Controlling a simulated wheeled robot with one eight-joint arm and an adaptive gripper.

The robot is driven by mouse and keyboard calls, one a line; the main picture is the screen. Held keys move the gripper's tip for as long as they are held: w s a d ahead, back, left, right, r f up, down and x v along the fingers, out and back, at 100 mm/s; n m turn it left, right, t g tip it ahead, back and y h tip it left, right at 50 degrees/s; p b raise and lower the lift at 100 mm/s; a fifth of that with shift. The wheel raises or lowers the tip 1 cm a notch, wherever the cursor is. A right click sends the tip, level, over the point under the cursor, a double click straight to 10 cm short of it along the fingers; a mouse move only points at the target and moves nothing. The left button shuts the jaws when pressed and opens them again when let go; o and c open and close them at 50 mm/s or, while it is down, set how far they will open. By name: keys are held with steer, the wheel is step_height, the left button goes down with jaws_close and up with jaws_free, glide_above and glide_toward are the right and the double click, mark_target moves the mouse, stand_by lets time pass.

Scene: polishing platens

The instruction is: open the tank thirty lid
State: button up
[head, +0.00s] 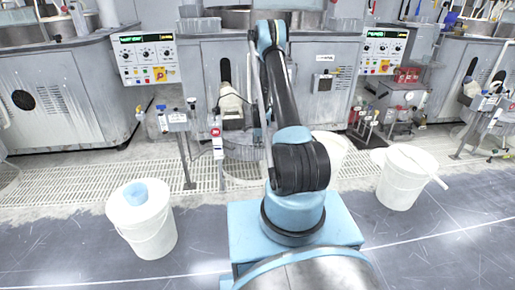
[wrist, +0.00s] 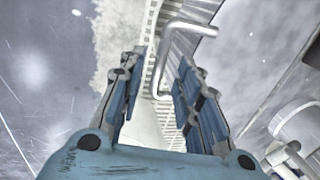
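A small post with a red-marked number sign (head: 216,132) stands at the floor grating, left of my arm. The number is too small to read surely. A grey round tank (head: 243,147) stands beside it, partly hidden by my arm; I cannot make out its lid clearly. In the wrist view, a bent metal bar handle (wrist: 163,62) shows beyond and between the fingers of my gripper (wrist: 160,60). My gripper is open, with a wide gap between its fingers. I cannot tell whether a finger touches the handle. My arm hides the gripper in the head view.
White buckets stand on the dark floor at left (head: 145,222) and right (head: 405,180), with another partly behind my arm (head: 332,150). Grey polishing machines (head: 70,95) with control panels (head: 147,60) line the back. Another post (head: 181,130) stands left of the tank.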

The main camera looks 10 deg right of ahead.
steer(key=shift+w+f, duration=0.2)
steer(key=shift+f, duration=1)
jaws_close()
